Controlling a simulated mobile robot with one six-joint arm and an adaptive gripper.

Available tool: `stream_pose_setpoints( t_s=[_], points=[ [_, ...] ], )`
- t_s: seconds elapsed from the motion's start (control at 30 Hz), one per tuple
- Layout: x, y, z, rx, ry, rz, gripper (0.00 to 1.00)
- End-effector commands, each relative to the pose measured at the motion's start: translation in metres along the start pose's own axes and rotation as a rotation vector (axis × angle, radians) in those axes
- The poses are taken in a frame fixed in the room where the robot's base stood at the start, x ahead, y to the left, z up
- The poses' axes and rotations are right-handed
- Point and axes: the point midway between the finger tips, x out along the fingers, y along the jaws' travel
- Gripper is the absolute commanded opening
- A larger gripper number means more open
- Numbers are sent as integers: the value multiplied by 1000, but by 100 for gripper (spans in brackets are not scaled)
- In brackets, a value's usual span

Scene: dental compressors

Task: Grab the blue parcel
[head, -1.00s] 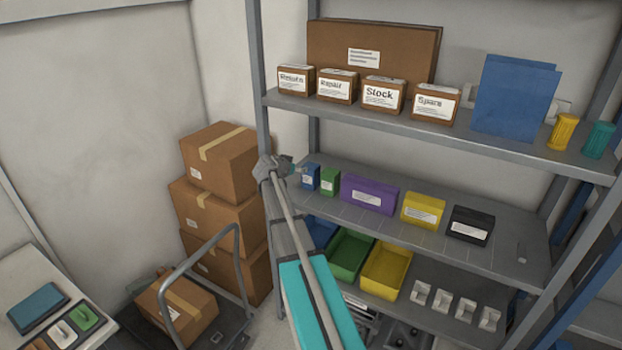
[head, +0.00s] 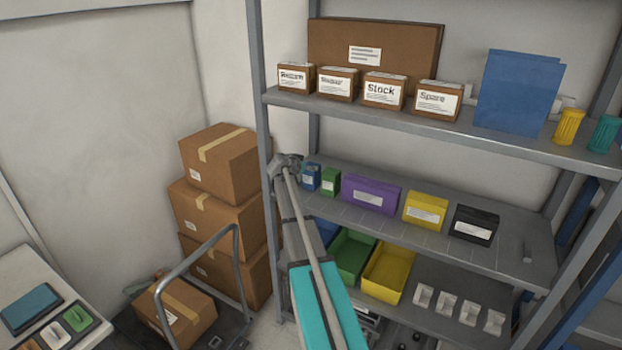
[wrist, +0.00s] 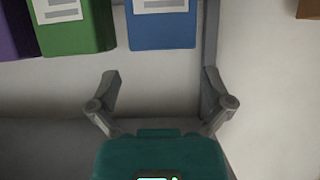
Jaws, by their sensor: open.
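The blue parcel (head: 311,178) is a small upright box with a white label at the left end of the middle shelf. My gripper (head: 285,162) is just left of it in the head view. In the wrist view the blue parcel (wrist: 160,30) is at the top, beyond the fingertips and within the width between them. My gripper (wrist: 160,85) is open there, with nothing between the fingers. The parcel's upper part in that view is cut off by the frame edge.
A green parcel (head: 331,181) stands close beside the blue one, then purple (head: 370,195), yellow (head: 425,210) and black (head: 474,225) boxes. A grey shelf post (head: 262,120) rises close to my gripper. The upper shelf (head: 400,117) is overhead.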

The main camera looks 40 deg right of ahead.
Motion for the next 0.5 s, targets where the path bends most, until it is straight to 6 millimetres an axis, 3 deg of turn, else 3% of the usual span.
stream_pose_setpoints(
  t_s=[0.17,0.5],
  points=[
    [8,-1,2,0,0,1,100],
    [43,-3,7,1,0,2,100]
  ],
)
